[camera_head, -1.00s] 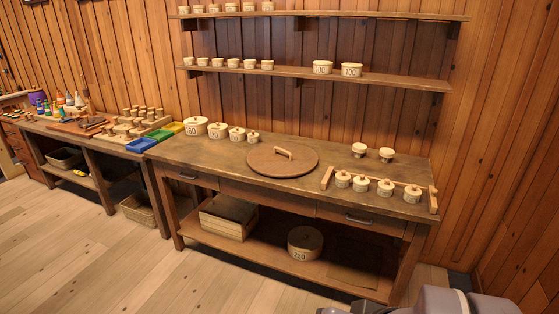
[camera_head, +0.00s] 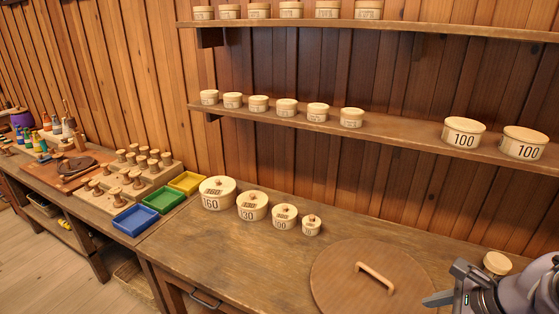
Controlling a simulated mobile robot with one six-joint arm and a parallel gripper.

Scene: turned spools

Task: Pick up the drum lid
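The drum lid (camera_head: 340,282) is a large round brown wooden disc with a light bar handle (camera_head: 375,277) on top. It lies flat on the workbench at the lower middle right, its near edge cut off by the frame. My gripper (camera_head: 438,299) is at the lower right, just right of the lid. One dark fingertip points left toward the lid's right edge; the rest is cut off or hidden, so I cannot tell whether it is open or shut. The handle is clear of it.
Lidded round boxes (camera_head: 252,206) stand in a row on the bench (camera_head: 215,262) left of the lid. Blue, green and yellow trays (camera_head: 163,200) and a spool block (camera_head: 128,180) are farther left. A pale knob (camera_head: 497,263) stands behind my gripper.

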